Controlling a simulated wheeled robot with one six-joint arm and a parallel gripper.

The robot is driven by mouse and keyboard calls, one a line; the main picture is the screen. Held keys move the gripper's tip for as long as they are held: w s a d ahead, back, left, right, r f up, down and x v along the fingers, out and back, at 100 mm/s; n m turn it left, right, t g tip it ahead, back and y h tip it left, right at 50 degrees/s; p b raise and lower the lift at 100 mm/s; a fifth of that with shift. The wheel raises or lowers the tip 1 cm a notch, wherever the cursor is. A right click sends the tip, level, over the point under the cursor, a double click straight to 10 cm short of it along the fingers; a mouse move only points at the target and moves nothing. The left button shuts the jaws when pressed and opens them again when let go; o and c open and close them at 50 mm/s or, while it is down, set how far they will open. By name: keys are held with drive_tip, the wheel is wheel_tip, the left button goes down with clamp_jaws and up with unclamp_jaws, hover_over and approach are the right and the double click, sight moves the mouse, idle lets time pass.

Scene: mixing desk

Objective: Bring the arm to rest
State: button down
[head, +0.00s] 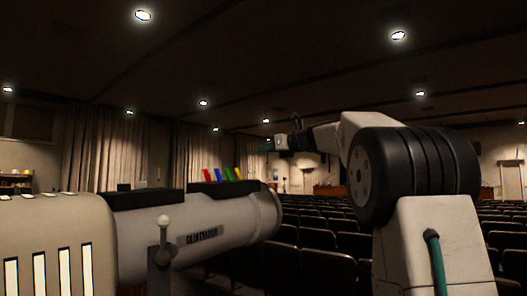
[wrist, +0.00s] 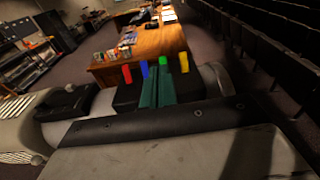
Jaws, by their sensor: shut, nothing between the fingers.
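My gripper (head: 265,147) is held out to the left at the end of my raised arm in the head view. Its two teal fingers (wrist: 156,78) lie side by side in the wrist view, shut and with nothing held. My arm rises at the right of the head view and bends over to the left. In the head view the gripper appears above and behind the right end of a pale spotlight-like housing (head: 178,234). I cannot tell the exact gap between them.
Red (head: 206,175), blue (head: 218,174), green (head: 228,173) and yellow (head: 237,172) levers stand on the housing's dark top. Rows of dark seats (head: 330,240) fill the hall beyond. The wrist view shows a wooden desk (wrist: 150,47) with small items.

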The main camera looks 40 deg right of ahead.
idle(0.4)
drive_tip(key=s+a+f+n+g+h, duration=0.1)
drive_tip(key=s+a+f+n+g, duration=0.3)
drive_tip(key=f+n, duration=0.45)
drive_tip(key=s+a+f+n+g, duration=0.3)
drive_tip(key=s+a+f+n, duration=0.15)
drive_tip(key=f, duration=0.75)
drive_tip(key=s+a+f+n+g+h, duration=0.1)
drive_tip(key=s+a+f+n, duration=0.4)
drive_tip(key=s, duration=0.6)
drive_tip(key=s+a+f+n+g+h, duration=0.1)
drive_tip(key=s+a+f+n+g, duration=0.3)
drive_tip(key=s+f, duration=0.6)
drive_tip(key=s+a+f+n+g+h, duration=0.2)
drive_tip(key=s+a+f+n, duration=0.6)
drive_tip(key=s, duration=0.5)
drive_tip(key=shift+s+n+g, duration=0.35)
drive_tip(key=shift+n+g, duration=0.15)
drive_tip(key=shift+n, duration=0.5)
